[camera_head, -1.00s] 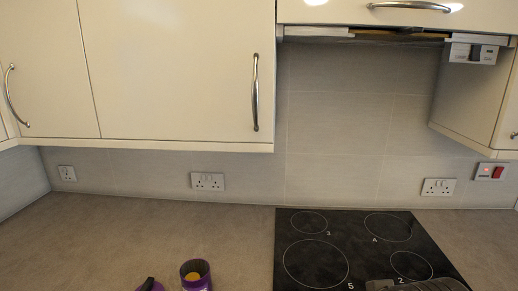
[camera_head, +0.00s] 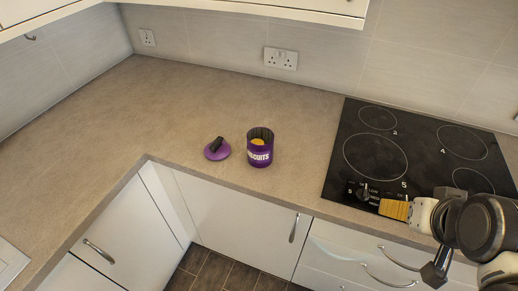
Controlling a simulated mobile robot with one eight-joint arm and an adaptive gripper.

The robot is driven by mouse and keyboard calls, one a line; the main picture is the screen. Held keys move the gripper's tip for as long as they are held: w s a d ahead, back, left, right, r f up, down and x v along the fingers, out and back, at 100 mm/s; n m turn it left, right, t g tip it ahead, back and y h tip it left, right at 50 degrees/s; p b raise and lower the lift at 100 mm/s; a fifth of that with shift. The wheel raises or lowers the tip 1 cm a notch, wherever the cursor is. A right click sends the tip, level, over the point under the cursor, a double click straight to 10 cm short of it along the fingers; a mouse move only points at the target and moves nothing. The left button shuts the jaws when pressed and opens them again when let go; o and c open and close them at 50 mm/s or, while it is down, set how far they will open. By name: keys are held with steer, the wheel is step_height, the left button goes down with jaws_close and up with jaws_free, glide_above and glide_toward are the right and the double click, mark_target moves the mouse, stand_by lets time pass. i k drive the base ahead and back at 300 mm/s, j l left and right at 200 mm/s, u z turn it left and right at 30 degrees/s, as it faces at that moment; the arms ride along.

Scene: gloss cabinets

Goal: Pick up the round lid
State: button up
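The round lid (camera_head: 212,154) is purple with a black knob and lies on the countertop left of a purple biscuit tin (camera_head: 260,152). The tin stands upright and open, with something yellow inside. The lid and tin are apart. My gripper (camera_head: 398,210) is at the lower right, over the front edge of the hob, well right of the lid and tin. A tan finger pad shows; the rest of the fingers is unclear, so I cannot tell its opening. Nothing is seen held in it.
The black hob (camera_head: 405,155) lies right of the tin. The countertop (camera_head: 190,100) is clear behind and left of the lid. Its front edge runs close in front of the lid, with an inner corner at the left. White cabinets (camera_head: 235,215) stand below; a wall socket (camera_head: 281,59) is behind.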

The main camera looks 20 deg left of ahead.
mark_target(219, 150)
steer(key=u, duration=1.45)
